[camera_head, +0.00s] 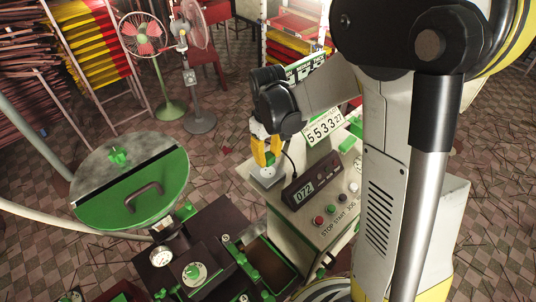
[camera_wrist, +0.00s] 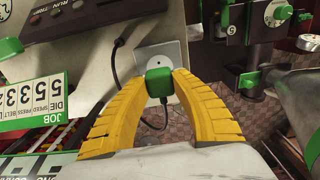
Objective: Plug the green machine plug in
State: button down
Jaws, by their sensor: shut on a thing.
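The green plug (camera_wrist: 159,82) is between the two yellow fingers of my gripper (camera_wrist: 160,90), which is shut on it. A dark cord (camera_wrist: 116,82) loops beside and below the plug in the wrist view. The pale square socket plate (camera_wrist: 175,53) is just beyond the plug, with dark marks on its face. In the camera_head view my gripper (camera_head: 266,150) is over the socket plate (camera_head: 267,178), with the green plug (camera_head: 270,159) low between the fingers. I cannot tell whether the plug touches the socket.
A dark display box (camera_head: 305,188) reading 072 is close to the right of the socket, on the pale control cabinet (camera_head: 338,232) with its buttons. A dark machine with a round green hopper (camera_head: 145,190) stands left. Fans (camera_head: 142,36) and racks are farther back.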

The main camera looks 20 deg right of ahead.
aim_at(268, 172)
jog(key=shift+f+b, duration=0.95)
jog(key=shift+f, duration=0.9)
jog(key=shift+b, duration=0.5)
dwell(0.6)
jog(key=shift+f+b, duration=0.55)
jog(key=shift+f, duration=0.05)
jog(key=c, duration=1)
grip_release()
jog(key=shift+c, duration=0.2)
notch_tip(268, 172, up, 12)
jog(key=shift+r, duration=0.1)
